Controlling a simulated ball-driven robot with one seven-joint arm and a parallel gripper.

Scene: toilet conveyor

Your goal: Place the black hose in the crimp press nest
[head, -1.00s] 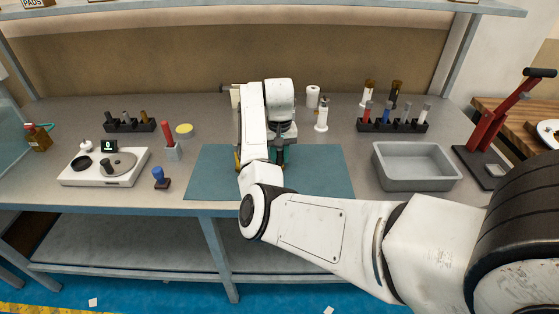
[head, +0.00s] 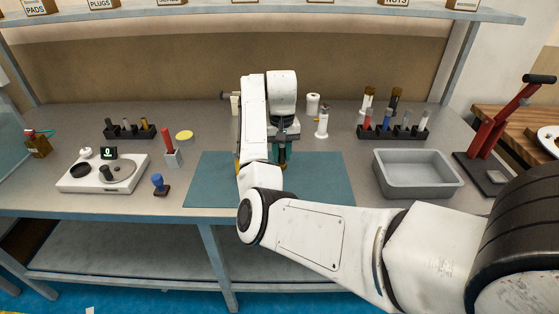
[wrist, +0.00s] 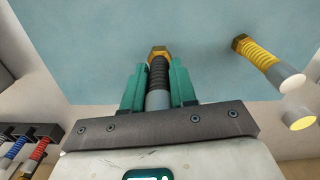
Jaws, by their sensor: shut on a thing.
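My gripper (wrist: 159,76) has its teal fingers shut on the black hose (wrist: 159,72) in the wrist view. The hose has a brass hex end pointing away and a grey sleeve near the palm. In the head view my gripper (head: 283,150) is over the blue-green mat, largely behind my arm, and the black hose cannot be made out. A red lever press (head: 496,132), which looks like the crimp press, stands at the far right. Its low nest (head: 494,177) is partly seen and looks empty. My gripper is well to its left.
A yellow hose (wrist: 262,58) lies apart, right in the wrist view. A grey bin (head: 418,174) stands between mat (head: 325,185) and press. A rack of hoses (head: 394,131) is behind it. A white scale (head: 103,172), red-handled tool (head: 171,148) and blue stamp (head: 160,185) are left.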

